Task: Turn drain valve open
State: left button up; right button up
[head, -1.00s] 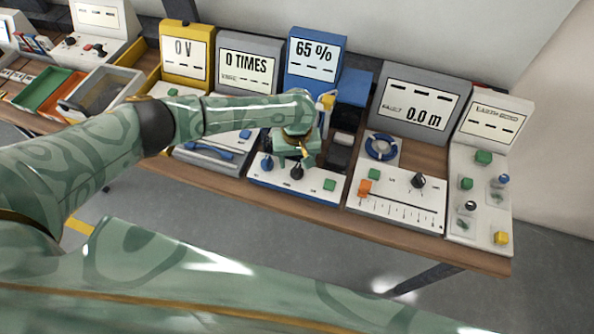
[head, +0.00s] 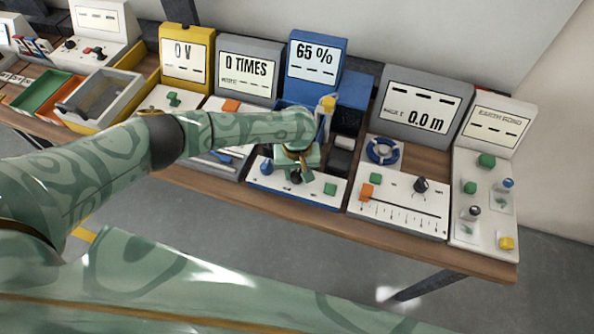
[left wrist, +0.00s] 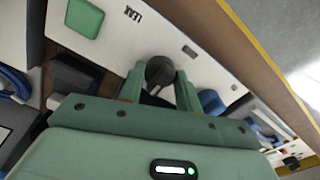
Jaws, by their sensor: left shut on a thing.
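The blue station with a 65 % screen (head: 313,60) has a white front panel (head: 313,194). On the panel are a blue knob (head: 266,167), a black knob (head: 296,178) and a green button (head: 330,189). My left gripper (head: 297,172) reaches down over the panel. In the left wrist view its two fingers (left wrist: 160,88) are shut on the black knob (left wrist: 160,70), one on each side. The blue knob (left wrist: 212,102) and the green button (left wrist: 85,18) stand clear on either side. No label naming the drain valve can be read. My right gripper is out of view.
Right of the panel is a slider panel with an orange block (head: 366,192) and a dark knob (head: 421,185). A blue ring (head: 383,150) lies behind it. A yellow-topped part (head: 327,103) stands close beside my left wrist. The table's front edge is near.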

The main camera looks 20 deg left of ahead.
pick_arm(q)
jog(key=shift+s+r+p, duration=0.1)
jog(key=shift+r+p, duration=0.1)
jog(key=shift+p, duration=0.45)
jog(key=m+p, duration=0.3)
jog(key=p, duration=0.1)
jog(key=shift+d+p, duration=0.1)
jog(key=shift+p, duration=0.2)
jog(key=shift+m+p, duration=0.3)
jog(key=shift+m, duration=0.1)
jog(key=shift+f+m, duration=0.2)
jog(key=shift+m, duration=0.8)
jog(key=m, duration=0.3)
jog(key=shift+m, duration=0.3)
jog(key=m, duration=0.6)
jog(key=o, duration=1)
